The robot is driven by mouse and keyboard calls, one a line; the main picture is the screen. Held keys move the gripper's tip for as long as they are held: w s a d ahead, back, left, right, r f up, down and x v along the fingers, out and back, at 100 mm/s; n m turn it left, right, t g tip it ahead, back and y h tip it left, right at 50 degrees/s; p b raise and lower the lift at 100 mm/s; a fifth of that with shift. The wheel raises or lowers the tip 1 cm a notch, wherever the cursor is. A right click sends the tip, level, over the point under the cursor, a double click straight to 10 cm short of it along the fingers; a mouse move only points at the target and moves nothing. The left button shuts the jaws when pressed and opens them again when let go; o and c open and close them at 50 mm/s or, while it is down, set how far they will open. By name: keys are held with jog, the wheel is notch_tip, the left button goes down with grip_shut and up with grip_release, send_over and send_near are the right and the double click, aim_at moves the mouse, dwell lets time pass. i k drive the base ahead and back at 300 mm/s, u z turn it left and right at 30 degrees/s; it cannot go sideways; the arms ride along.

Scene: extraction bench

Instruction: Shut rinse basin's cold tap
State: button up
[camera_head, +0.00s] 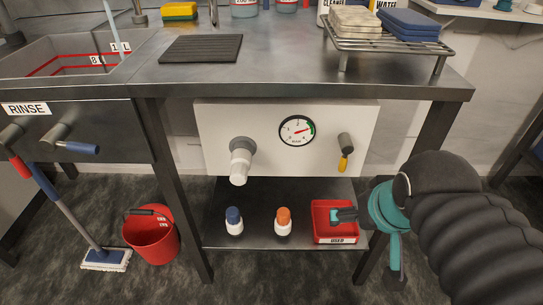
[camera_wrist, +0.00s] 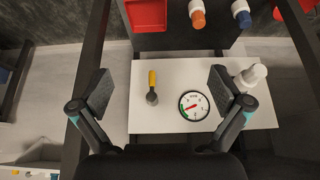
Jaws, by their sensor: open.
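The rinse basin (camera_head: 62,58) is at the far left, with a RINSE label on its dark front panel. The cold tap with the blue handle (camera_head: 80,148) sits on that panel, its handle lying roughly level and pointing right. Beside it on the left is a red-handled tap (camera_head: 18,165), its handle pointing down. My gripper (camera_head: 370,240) is at the lower right, far from the basin, in front of the white panel's right side. In the wrist view my gripper (camera_wrist: 160,92) is open and empty, and neither basin tap is seen there.
The white panel (camera_head: 225,115) carries a gauge (camera_head: 297,131), a yellow-handled valve (camera_head: 344,160) and a white spout. The lower shelf holds two capped bottles and a red tray (camera_head: 320,208). A red bucket (camera_head: 152,240) and a mop (camera_head: 105,259) stand on the floor below the taps.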

aim_at(55, 138)
jog(key=u, duration=1.85)
